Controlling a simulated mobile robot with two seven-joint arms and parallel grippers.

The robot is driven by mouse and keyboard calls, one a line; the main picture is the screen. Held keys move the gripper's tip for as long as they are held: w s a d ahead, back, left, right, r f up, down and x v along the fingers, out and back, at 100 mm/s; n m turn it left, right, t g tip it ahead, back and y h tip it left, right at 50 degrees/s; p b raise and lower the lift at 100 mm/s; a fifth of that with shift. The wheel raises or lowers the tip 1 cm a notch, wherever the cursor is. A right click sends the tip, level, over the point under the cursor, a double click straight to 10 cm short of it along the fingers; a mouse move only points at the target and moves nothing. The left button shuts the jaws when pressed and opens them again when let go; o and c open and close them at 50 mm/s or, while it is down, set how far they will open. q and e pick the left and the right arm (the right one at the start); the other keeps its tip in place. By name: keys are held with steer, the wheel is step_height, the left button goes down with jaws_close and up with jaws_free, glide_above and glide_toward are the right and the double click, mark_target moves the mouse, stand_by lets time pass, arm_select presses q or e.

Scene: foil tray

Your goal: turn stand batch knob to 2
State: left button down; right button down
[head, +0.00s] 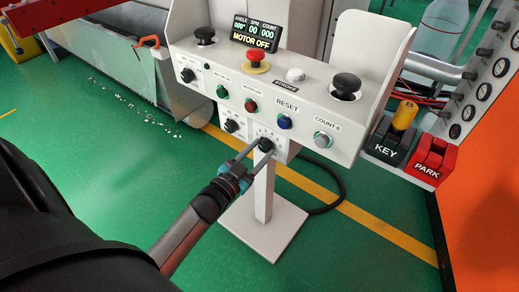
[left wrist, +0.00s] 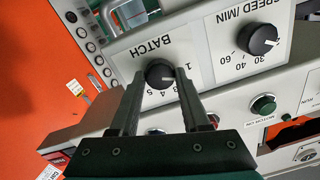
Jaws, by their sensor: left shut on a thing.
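The black batch knob (head: 266,144) is on the lower front panel of the white control stand (head: 310,98). In the left wrist view the batch knob (left wrist: 160,73) sits under the word BATCH, with numbers around it. A pale pointer mark on the knob faces right, toward the side of the 1; its exact setting is hard to tell because the fingers hide part of the dial. My left gripper (head: 262,147) is shut on the knob, one finger on each side; its fingers also show in the left wrist view (left wrist: 159,78). My right gripper is not in view.
The speed knob (left wrist: 258,40) is beside the batch knob. Several buttons, a red emergency stop (head: 257,60) and a display reading MOTOR OFF (head: 256,33) are above. Green floor is open around the stand base.

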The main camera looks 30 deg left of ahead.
arm_select(q)
steer(key=m, duration=0.3)
steer(key=shift+p, duration=0.3)
steer(key=shift+m, duration=0.3)
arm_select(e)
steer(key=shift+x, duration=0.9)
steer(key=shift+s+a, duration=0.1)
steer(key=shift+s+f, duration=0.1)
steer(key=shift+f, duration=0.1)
arm_select(q)
steer(key=shift+c, duration=1.8)
jaws_free()
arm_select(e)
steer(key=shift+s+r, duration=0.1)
arm_select(q)
steer(key=shift+s, duration=0.1)
